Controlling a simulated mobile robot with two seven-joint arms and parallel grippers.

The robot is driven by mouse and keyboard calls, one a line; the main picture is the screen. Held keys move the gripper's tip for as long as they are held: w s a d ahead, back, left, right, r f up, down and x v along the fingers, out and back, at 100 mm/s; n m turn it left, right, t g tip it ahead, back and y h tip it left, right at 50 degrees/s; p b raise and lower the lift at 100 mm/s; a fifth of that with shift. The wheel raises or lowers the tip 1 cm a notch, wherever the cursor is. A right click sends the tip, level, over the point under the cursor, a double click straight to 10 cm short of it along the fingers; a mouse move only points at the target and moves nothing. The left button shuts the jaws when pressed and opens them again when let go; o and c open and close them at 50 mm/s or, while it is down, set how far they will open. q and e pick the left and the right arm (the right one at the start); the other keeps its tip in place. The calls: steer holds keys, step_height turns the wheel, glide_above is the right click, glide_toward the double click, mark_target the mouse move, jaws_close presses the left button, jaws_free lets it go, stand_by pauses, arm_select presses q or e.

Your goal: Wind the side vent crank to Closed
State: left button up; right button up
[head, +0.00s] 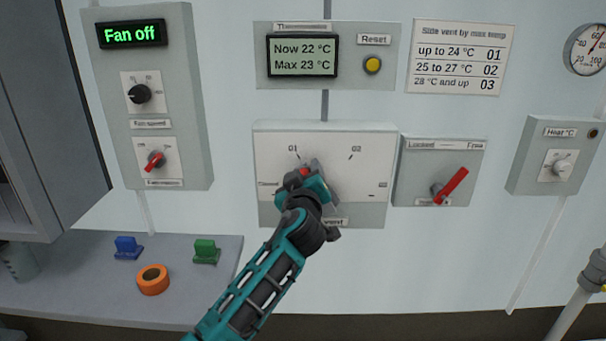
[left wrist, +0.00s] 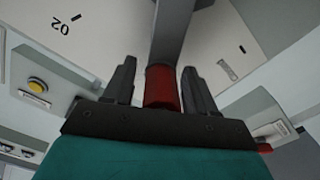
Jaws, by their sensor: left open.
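The side vent panel (head: 365,213) is on the wall, with marks 01 and 02 above and a partly readable word at its left. Its crank shows mostly hidden behind my left gripper (head: 310,178); a bit of its red grip (head: 304,172) shows. In the left wrist view the red grip (left wrist: 160,86) on the grey crank arm (left wrist: 173,30) stands between the two fingers, which are open with a gap on the right side. The crank points up and left of the panel's middle, near the 01 side; its exact angle is hidden. My right gripper is not in view.
A red lever (head: 452,184) on the Locked/Free box points up right, towards Free. The thermometer display (head: 303,57) reads now 22 °C, max 23 °C. A chart (head: 460,57) lists settings by max temperature. A grey bench (head: 80,300) stands lower left.

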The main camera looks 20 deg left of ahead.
arm_select(q)
steer(key=shift+c, duration=0.3)
jaws_close()
steer(key=shift+a, duration=0.1)
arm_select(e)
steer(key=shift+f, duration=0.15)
